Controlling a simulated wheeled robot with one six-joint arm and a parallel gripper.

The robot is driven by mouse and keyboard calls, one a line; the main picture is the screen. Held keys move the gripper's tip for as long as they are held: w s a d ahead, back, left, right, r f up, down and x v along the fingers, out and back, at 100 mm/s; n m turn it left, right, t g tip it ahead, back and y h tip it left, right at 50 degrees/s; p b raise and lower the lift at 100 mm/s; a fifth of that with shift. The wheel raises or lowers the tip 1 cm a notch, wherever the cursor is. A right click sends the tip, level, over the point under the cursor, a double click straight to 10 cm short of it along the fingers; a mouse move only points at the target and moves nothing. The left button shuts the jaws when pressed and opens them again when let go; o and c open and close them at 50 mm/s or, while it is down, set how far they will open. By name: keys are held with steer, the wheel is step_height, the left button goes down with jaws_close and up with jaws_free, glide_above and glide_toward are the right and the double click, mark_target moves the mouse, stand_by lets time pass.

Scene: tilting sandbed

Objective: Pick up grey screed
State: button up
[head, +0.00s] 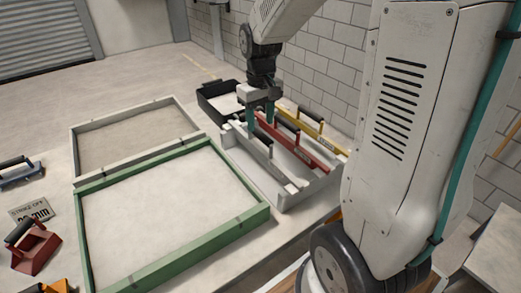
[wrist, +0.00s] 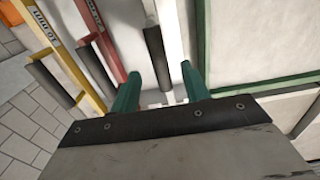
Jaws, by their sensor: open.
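The grey screed (head: 278,173) is a pale bar with a black handle, lying at the left side of a light grey rack (head: 299,197). In the wrist view the grey screed (wrist: 172,40) runs up the picture, its black handle (wrist: 157,58) along its left side. My gripper (head: 260,116) has two teal fingers and is open above the rack. In the wrist view the open gripper (wrist: 160,76) has one finger on each side of the grey screed in the picture. I cannot tell the height gap, and no contact is visible.
A red screed (head: 309,156) and a yellow screed (head: 325,142) lie beside it in the rack. A black tray (head: 207,102) stands behind. A green-framed sandbed (head: 196,238) and a grey-framed bed (head: 82,147) are left. A brick wall (head: 335,72) is close behind right.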

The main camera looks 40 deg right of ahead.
mark_target(260, 132)
steer(key=f, duration=0.6)
steer(key=shift+w+d+f, duration=0.1)
steer(key=shift+w, duration=0.1)
jaws_close()
